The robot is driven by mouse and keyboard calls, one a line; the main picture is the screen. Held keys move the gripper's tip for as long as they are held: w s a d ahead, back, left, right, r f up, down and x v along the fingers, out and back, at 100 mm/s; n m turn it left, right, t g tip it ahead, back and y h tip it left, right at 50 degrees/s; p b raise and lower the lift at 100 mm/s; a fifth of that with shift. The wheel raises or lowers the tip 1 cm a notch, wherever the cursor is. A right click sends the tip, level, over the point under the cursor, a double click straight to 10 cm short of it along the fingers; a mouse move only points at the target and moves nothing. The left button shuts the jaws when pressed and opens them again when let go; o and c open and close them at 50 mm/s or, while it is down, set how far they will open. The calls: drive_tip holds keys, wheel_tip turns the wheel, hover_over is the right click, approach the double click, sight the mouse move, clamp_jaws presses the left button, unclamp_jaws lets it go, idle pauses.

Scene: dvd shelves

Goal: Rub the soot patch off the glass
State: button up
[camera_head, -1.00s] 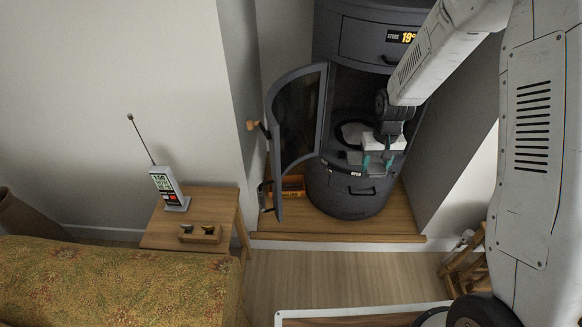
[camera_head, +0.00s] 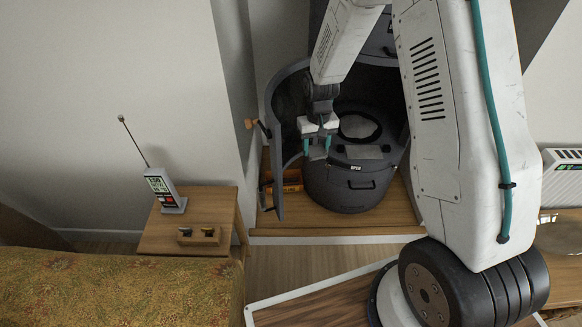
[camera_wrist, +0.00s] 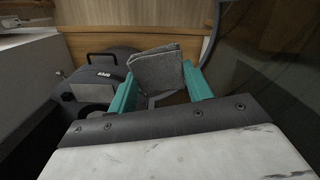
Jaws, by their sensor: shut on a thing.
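The stove's curved glass door (camera_head: 290,100) stands open at the stove's left. Its dark glass also fills the right side of the wrist view (camera_wrist: 275,70). I cannot make out a distinct soot patch on it. My gripper (camera_head: 317,147) is in front of the stove opening, close to the inner side of the door. In the wrist view, its teal fingers (camera_wrist: 160,90) are shut on a folded grey cloth (camera_wrist: 157,68), which stands up between them. I cannot tell whether the cloth touches the glass.
The round dark stove (camera_head: 350,190) stands on a wooden floor step (camera_head: 340,226) in an alcove. An orange crate (camera_head: 292,181) sits behind the door's lower edge.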

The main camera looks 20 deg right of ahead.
drive_tip(key=s+a+f+m+g+y, duration=0.2)
drive_tip(key=s+a+f+m+y, duration=0.1)
drive_tip(key=s+f+m+y, duration=0.8)
drive_tip(key=w+a+r+m+t+y, duration=0.1)
drive_tip(key=w+a+m+t+y, duration=0.1)
drive_tip(key=w+m+t, duration=1.1)
drive_tip(key=shift+w+m+t, duration=0.3)
drive_tip(key=shift+w+t, duration=0.6)
drive_tip(key=shift+w, duration=1.2)
drive_tip(key=shift+w+a, duration=0.5)
drive_tip(key=shift+a, duration=0.05)
drive_tip(key=shift+r, duration=0.15)
drive_tip(key=shift+r, duration=3.8)
drive_tip(key=shift+f, duration=2.1)
